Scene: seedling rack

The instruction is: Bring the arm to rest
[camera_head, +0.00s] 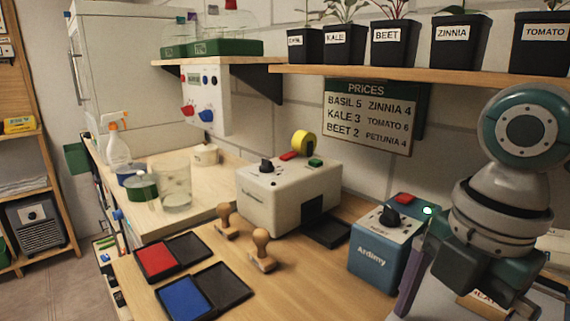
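One arm of mine, the right one, stands at the right edge of the head view, with rounded grey and teal joints. Its dark gripper (472,272) is low at the lower right, beside the blue Ardimy box (378,255). The fingertips are not clear, so I cannot tell whether they are apart or hold anything. Part of a pale label (482,301) shows just below the gripper; what it belongs to is mostly hidden. My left arm and gripper are not in view.
The wooden bench holds a cream machine (285,195), two wooden-handled stamps (262,250), a red ink pad (156,259) and a blue ink pad (184,299). Labelled pots, including Zinnia (452,40), stand on the shelf (430,75) above. Bare bench lies front centre.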

